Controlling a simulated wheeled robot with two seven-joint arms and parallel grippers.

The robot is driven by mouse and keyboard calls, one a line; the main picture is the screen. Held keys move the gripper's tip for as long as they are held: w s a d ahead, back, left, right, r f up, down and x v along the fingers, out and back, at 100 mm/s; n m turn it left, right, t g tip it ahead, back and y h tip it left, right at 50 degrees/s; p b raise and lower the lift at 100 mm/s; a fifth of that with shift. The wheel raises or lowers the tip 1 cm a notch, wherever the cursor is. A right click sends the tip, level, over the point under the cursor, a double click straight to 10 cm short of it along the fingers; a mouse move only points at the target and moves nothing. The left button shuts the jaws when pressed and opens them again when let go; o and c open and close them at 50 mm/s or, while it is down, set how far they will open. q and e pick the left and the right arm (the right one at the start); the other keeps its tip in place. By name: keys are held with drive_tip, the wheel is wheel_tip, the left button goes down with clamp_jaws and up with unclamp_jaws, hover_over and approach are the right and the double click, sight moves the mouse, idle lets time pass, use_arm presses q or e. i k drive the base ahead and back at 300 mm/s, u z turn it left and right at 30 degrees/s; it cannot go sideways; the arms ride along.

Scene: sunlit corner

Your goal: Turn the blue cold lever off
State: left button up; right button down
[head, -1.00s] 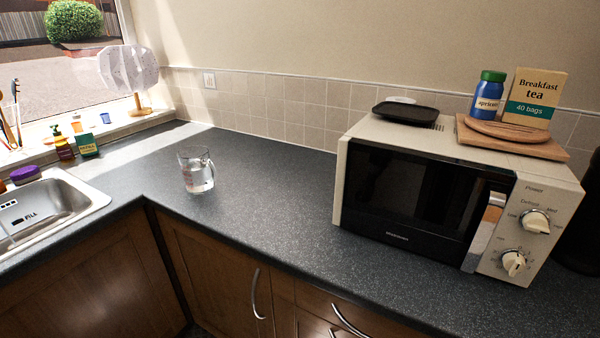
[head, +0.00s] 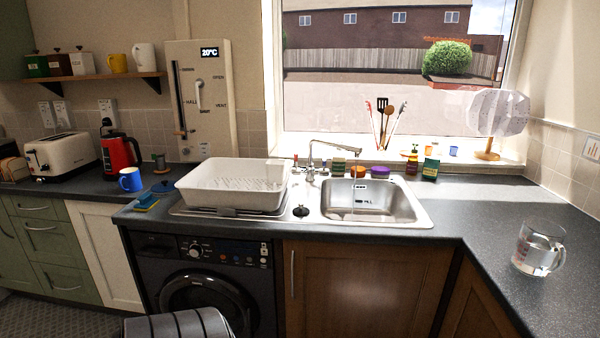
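The chrome tap (head: 325,146) stands behind the sink, with its spout reaching right over the basin (head: 372,200). A faint thin streak hangs below the spout and looks like running water. Small levers stand at the tap's base. The left one (head: 295,160) looks reddish. The one on the right (head: 324,166) is too small for me to make out its colour or angle clearly. Neither of my grippers is in view.
A white dish rack (head: 232,186) stands left of the basin. A glass jug (head: 538,248) stands on the right worktop. Bottles and tubs line the sill behind the sink. A dark grey ribbed object (head: 178,326) stands at the bottom, in front of the washing machine (head: 205,290).

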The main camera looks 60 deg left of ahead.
sight(324, 171)
drive_tip(key=u, duration=1.2)
drive_tip(key=k, duration=0.65)
drive_tip(key=z, duration=0.15)
drive_tip(key=i, duration=0.35)
drive_tip(key=u, duration=0.8)
drive_tip(key=i, duration=0.7)
drive_tip(key=z, duration=0.45)
drive_tip(key=i, duration=0.8)
drive_tip(key=z, duration=0.95)
